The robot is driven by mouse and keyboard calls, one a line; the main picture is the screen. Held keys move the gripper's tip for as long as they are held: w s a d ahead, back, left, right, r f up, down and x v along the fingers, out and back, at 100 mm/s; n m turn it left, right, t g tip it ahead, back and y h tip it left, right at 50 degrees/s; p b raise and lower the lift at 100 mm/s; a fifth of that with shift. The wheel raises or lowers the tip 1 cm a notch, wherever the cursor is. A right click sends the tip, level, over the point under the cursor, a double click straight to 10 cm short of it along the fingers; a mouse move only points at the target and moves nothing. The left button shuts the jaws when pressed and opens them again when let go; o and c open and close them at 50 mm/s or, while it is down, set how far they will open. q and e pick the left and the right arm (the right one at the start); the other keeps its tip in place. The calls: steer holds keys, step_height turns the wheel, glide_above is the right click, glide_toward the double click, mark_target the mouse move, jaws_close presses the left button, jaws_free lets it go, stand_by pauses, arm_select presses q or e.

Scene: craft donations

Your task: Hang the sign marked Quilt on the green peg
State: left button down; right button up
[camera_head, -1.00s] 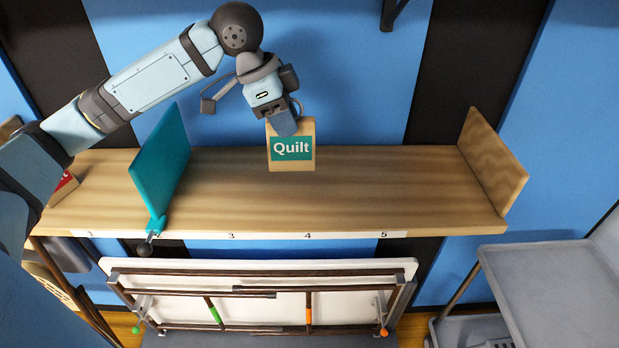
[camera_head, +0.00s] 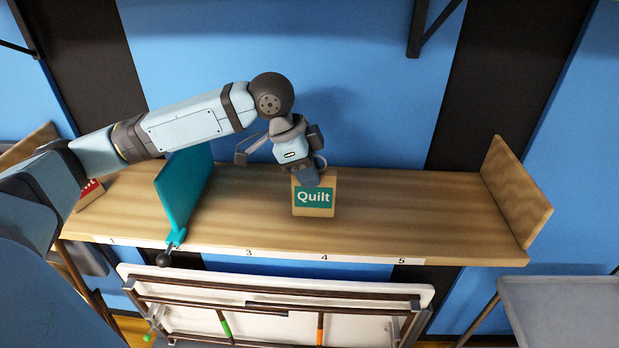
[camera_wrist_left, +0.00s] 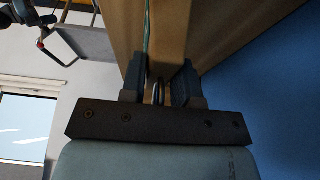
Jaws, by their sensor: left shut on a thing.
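The sign marked Quilt (camera_head: 314,208) is a light wooden block with a teal label, upright in front of the shelf's middle in the head view. My left gripper (camera_head: 306,180) is shut on its top edge. In the left wrist view the fingers (camera_wrist_left: 161,75) straddle the wooden sign (camera_wrist_left: 168,25). I cannot tell whether the sign's bottom touches the shelf. A green ball tip (camera_head: 147,337) and a green band (camera_head: 226,326) show low in the head view, at the folded white panel; I cannot tell which is the green peg. My right gripper is out of view.
The wooden shelf (camera_head: 420,205) has a numbered front strip, a teal divider (camera_head: 180,190) left of the sign and a wooden end board (camera_head: 517,190) at right. Its right half is clear. A folded white panel (camera_head: 270,275) stands below. A grey cart (camera_head: 565,310) is at lower right.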

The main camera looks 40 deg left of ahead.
arm_select(q)
steer(key=shift+f+p, duration=0.7)
steer(key=shift+f, duration=0.25)
steer(key=c, duration=0.9)
jaws_free()
steer(key=shift+f, duration=0.15)
steer(key=shift+o, duration=0.2)
